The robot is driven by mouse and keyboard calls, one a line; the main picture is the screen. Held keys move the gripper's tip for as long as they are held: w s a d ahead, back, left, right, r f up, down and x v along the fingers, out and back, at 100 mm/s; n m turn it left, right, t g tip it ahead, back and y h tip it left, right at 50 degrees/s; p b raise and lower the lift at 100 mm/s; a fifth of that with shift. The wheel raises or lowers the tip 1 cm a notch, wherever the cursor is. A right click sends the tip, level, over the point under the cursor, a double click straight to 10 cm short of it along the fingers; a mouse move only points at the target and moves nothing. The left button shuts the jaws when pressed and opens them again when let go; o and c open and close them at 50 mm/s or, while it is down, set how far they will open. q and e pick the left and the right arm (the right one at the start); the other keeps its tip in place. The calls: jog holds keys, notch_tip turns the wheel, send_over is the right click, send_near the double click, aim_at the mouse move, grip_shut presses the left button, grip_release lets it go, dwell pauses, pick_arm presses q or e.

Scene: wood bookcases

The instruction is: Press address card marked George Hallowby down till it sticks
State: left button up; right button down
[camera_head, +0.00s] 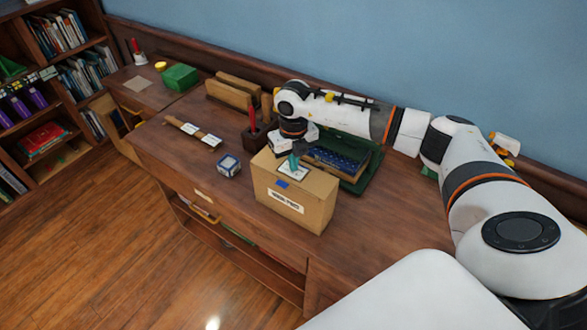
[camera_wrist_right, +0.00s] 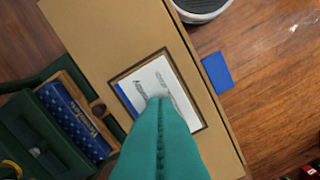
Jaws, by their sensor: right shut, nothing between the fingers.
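A white card (camera_wrist_right: 158,88) with handwriting too small to read lies flat inside a dark outlined rectangle on top of a cardboard box (camera_head: 318,208). The card also shows in the head view (camera_head: 301,172), partly covered by my gripper. My right gripper (camera_wrist_right: 160,100) has teal fingers, shut with nothing between them. Its tips are over the middle of the card; whether they touch it I cannot tell. It also shows in the head view (camera_head: 293,166), pointing down at the box top. My left gripper is not in view.
A blue patch (camera_head: 282,184) is at the box's top front edge. A green case with a blue insert (camera_head: 342,163) stands right behind the box. A small blue-and-white cube (camera_head: 228,166) and a dark holder with a red item (camera_head: 253,134) are to the left. The desk's right front (camera_head: 365,225) is clear.

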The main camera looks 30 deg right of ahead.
jog(key=shift+r, duration=0.1)
notch_tip(320, 180, up, 7)
jog(key=p, duration=0.4)
dwell(0.6)
dwell(0.3)
